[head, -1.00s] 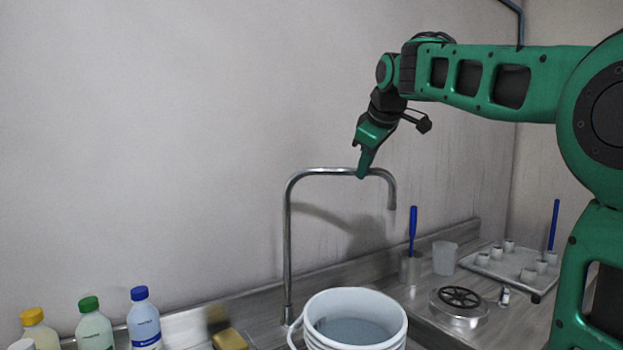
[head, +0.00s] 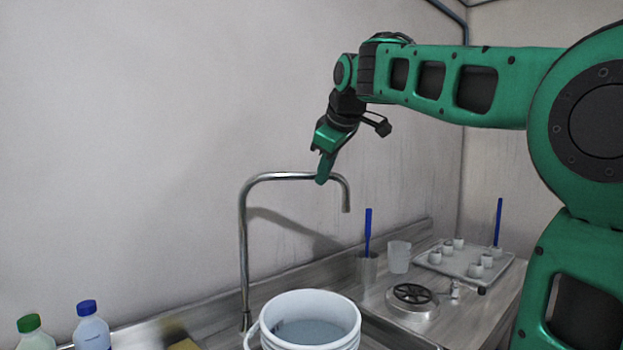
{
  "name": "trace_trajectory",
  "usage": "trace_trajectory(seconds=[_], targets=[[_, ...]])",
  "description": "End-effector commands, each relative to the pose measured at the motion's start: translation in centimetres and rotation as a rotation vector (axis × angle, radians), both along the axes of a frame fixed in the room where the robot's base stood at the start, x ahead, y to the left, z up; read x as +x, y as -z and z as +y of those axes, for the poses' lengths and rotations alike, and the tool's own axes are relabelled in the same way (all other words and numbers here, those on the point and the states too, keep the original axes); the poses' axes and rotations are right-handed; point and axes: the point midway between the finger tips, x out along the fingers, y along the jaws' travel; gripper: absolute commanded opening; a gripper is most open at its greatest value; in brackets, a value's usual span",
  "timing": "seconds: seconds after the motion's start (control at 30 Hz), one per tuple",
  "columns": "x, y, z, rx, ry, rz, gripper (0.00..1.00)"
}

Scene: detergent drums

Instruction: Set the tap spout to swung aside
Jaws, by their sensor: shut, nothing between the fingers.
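The metal tap spout (head: 272,177) rises from the back of the sink counter at the left and bends over to the right. Its tip (head: 346,200) points down, above and a little to the right of the white bucket. My gripper (head: 322,180) is shut and empty. It points down at the spout's horizontal part near the outer bend and overlaps it in the picture. I cannot tell for sure whether it touches the spout. The tap's lower end is partly beside the bucket.
A white bucket (head: 340,335) of liquid stands below the spout. Capped bottles (head: 91,325) stand at lower left. To the right are a cup with a blue-handled tool (head: 368,235), a beaker (head: 399,257), a round metal item (head: 412,300) and a tray of small cups (head: 436,267).

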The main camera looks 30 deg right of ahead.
Motion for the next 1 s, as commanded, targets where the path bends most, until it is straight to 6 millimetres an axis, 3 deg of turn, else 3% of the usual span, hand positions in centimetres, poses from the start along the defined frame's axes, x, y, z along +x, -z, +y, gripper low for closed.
trace_trajectory(seconds=[0.2,0.4,1.0], targets=[[-2.9,-3.7,-0.2,0.000,-0.009,-0.002,0.00],[-4.9,-6.0,-0.7,0.000,-0.012,-0.003,0.00],[-5.8,-6.9,-1.2,0.000,-0.009,0.000,0.00]])
